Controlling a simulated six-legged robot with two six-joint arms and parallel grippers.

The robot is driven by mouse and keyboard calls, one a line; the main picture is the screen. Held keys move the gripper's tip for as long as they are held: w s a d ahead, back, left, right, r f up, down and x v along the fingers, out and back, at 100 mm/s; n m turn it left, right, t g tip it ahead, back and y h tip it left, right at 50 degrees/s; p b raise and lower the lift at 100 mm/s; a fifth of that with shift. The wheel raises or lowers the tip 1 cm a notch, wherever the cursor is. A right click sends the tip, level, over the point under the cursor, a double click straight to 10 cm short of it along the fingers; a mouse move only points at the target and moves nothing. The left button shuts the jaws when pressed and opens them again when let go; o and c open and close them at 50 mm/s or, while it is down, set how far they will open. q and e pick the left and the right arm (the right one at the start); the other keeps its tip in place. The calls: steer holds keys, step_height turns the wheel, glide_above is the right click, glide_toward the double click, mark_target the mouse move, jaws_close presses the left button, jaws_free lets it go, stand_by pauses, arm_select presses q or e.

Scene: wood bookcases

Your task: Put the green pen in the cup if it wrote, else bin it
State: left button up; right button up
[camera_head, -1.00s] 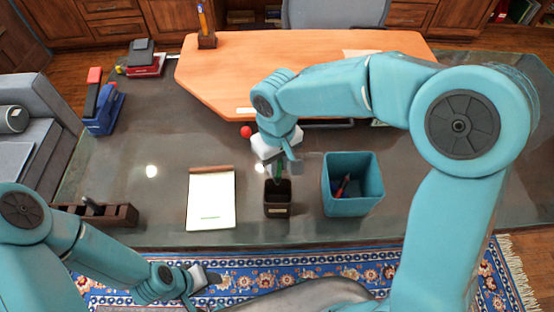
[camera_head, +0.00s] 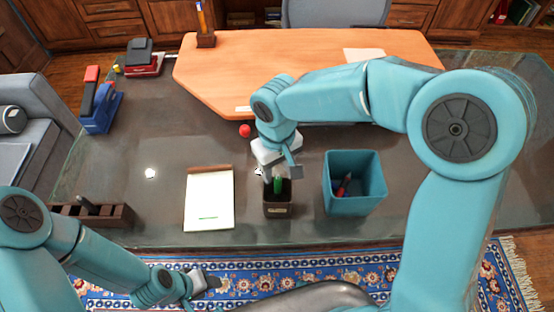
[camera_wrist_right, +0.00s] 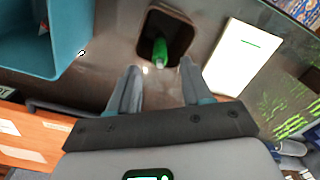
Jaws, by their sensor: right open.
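The green pen (camera_head: 278,186) stands in the dark cup (camera_head: 277,209), its green end above the rim. In the right wrist view the pen (camera_wrist_right: 160,52) is inside the cup (camera_wrist_right: 184,35), beyond my fingertips. My right gripper (camera_head: 281,173) is just above the cup; the wrist view shows its two fingers (camera_wrist_right: 160,82) spread with nothing between them. The notepad (camera_head: 210,190), left of the cup, bears a short green line (camera_head: 207,218). The teal bin (camera_head: 354,200) is right of the cup. My left gripper (camera_head: 205,283) is low over the rug, its jaws unclear.
A red pen (camera_head: 344,184) lies in the bin. A red ball-shaped thing (camera_head: 245,131) is near my right wrist. The glass left of the notepad is mostly clear.

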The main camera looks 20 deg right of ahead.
step_height(320, 180, up, 16)
steer(key=p, duration=0.1)
steer(key=shift+r, duration=0.15)
stand_by(0.8)
